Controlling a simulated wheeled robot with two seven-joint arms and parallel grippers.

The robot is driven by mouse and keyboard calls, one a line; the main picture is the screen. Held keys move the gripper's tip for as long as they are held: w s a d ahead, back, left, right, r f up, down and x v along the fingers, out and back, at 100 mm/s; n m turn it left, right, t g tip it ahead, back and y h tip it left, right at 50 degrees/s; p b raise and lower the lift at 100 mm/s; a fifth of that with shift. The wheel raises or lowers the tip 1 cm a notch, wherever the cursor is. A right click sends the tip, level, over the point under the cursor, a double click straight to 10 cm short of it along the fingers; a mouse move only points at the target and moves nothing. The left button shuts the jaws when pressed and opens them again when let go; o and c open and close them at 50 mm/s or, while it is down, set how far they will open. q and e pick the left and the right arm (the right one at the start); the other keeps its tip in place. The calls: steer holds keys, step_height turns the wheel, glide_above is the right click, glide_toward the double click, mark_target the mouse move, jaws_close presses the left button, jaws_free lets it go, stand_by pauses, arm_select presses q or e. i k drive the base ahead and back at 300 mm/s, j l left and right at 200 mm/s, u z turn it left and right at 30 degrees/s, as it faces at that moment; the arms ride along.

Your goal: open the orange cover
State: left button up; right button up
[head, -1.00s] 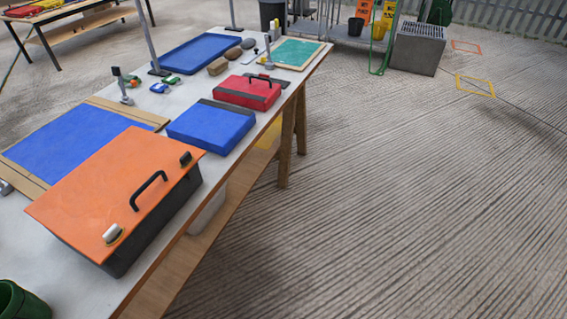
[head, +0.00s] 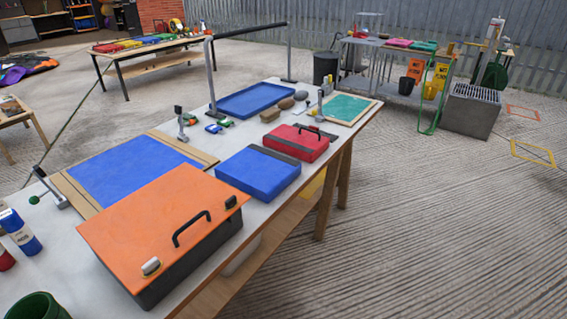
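The orange cover (head: 160,218) lies flat and closed on a dark grey box (head: 192,262) near the front of the long table. A black handle (head: 191,228) stands on the cover near its right edge. Two small latch-like fittings sit along that same edge, a pale one (head: 151,267) at the near corner and a black one (head: 231,202) at the far corner. Neither of my grippers shows in the head view.
A blue case (head: 258,172) and a red case (head: 297,142) stand behind the box on the table (head: 262,215). A blue panel (head: 135,170) lies to its left. A green container (head: 38,307) stands at the near edge. The ribbed floor (head: 430,240) to the right is clear.

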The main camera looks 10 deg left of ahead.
mark_target(165, 218)
steer(key=j+u, duration=0.15)
steer(key=u, duration=1.1)
